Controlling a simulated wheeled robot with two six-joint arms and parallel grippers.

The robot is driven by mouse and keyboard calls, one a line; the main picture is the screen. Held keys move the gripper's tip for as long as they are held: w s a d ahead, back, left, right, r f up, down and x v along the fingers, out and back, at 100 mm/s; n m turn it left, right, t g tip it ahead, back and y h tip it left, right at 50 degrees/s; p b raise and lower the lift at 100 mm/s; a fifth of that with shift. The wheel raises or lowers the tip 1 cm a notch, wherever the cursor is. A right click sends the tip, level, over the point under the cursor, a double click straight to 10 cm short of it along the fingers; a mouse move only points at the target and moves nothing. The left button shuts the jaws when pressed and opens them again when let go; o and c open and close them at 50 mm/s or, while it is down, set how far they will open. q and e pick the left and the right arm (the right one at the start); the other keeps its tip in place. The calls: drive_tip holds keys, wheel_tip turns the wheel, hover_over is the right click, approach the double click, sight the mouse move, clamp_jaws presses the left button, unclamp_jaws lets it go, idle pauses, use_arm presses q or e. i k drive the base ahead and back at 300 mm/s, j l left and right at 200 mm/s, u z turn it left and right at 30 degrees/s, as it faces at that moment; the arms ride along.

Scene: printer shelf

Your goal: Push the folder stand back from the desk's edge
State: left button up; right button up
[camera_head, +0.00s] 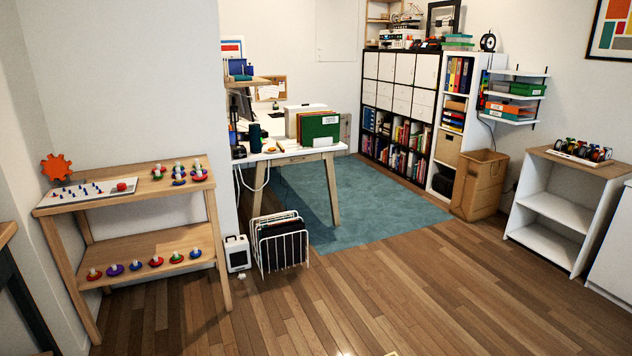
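The folder stand (319,128) is on the white desk (270,154), at its right end near the front edge. It holds upright folders, with a green one in front and yellowish ones behind. It is small and far off, so I cannot tell whether it overhangs the edge. Neither of my grippers shows in the head view.
A white wire rack (303,248) with dark folders and a small white box (237,253) stand on the floor before the desk. A wooden shelf table (130,246) is at left. A cardboard bin (478,186) stands at right. The wooden floor (400,280) is mostly clear.

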sight(322, 141)
drive_tip(key=i+l+z, duration=0.4)
drive_tip(key=i, duration=0.7)
drive_tip(key=i+z, duration=0.4)
drive_tip(key=i, duration=1.75)
drive_tip(key=i+j+u, duration=0.15)
drive_tip(key=i, duration=0.85)
drive_tip(key=i+l, duration=0.1)
drive_tip(key=i, duration=0.95)
drive_tip(key=i+u, duration=0.15)
drive_tip(key=i, duration=0.85)
drive_tip(key=i+u, duration=0.4)
drive_tip(key=i+l+u, duration=0.15)
drive_tip(key=u, duration=0.3)
drive_tip(key=i+l+u, duration=0.25)
drive_tip(key=u, duration=0.15)
drive_tip(key=i+l+u, duration=0.25)
drive_tip(key=u, duration=0.15)
drive_tip(key=i+l+u, duration=0.2)
drive_tip(key=u, duration=0.25)
drive_tip(key=i+l+u, duration=0.2)
drive_tip(key=l+u, duration=0.25)
drive_tip(key=i+l+u, duration=0.2)
drive_tip(key=u, duration=0.25)
drive_tip(key=l+u, duration=0.45)
drive_tip(key=k+l+u, duration=0.2)
drive_tip(key=l, duration=0.3)
drive_tip(key=k, duration=0.65)
